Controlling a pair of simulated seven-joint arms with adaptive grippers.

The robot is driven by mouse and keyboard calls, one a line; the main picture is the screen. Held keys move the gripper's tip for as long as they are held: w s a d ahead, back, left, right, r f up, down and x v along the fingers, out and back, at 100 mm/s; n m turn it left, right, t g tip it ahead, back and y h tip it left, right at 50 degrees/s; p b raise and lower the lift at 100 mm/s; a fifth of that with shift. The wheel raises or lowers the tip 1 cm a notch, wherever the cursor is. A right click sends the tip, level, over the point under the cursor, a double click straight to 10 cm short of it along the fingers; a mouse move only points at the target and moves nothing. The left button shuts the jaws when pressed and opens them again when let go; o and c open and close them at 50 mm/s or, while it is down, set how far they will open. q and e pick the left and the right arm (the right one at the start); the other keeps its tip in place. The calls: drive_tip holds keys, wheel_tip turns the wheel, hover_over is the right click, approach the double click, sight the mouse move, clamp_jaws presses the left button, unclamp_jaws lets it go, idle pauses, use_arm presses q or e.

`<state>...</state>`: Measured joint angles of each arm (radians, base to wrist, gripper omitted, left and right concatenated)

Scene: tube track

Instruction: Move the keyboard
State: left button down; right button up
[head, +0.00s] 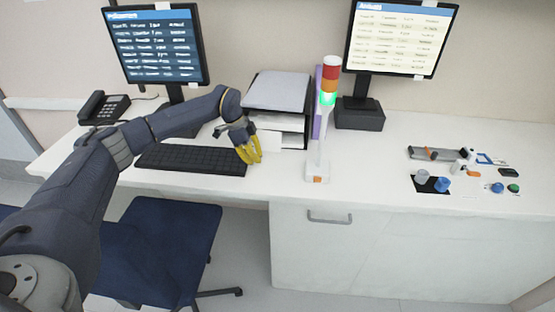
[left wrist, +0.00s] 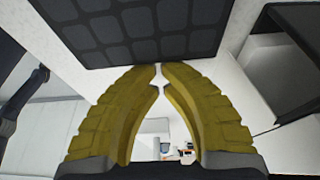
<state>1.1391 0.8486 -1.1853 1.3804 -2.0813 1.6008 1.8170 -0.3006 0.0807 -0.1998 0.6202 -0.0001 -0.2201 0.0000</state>
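The black keyboard (head: 192,160) lies on the white desk in front of the left monitor, with its right end by my left gripper (head: 252,157). The left gripper has yellow fingers pointing down at the desk. In the left wrist view the fingertips (left wrist: 159,74) are almost together with a thin gap, and nothing shows held between them. The keyboard (left wrist: 140,30) shows just past the tips, close to or touching them; which one I cannot tell. My right gripper is in neither view.
A paper tray (head: 278,95) stands behind the gripper. A signal light tower (head: 326,110) stands to its right. A phone (head: 104,108) sits at the desk's left, and small parts (head: 440,184) lie at the far right. A blue chair (head: 158,250) is in front. The desk between tower and parts is clear.

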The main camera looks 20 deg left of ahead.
sight(213, 157)
use_arm(q)
drive_tip(key=s+a, duration=0.1)
drive_tip(key=a, duration=0.4)
drive_tip(key=s+a, duration=0.2)
drive_tip(key=a, duration=0.3)
drive_tip(key=s+a, duration=0.1)
drive_tip(key=a, duration=0.4)
drive_tip(key=shift+s, duration=0.15)
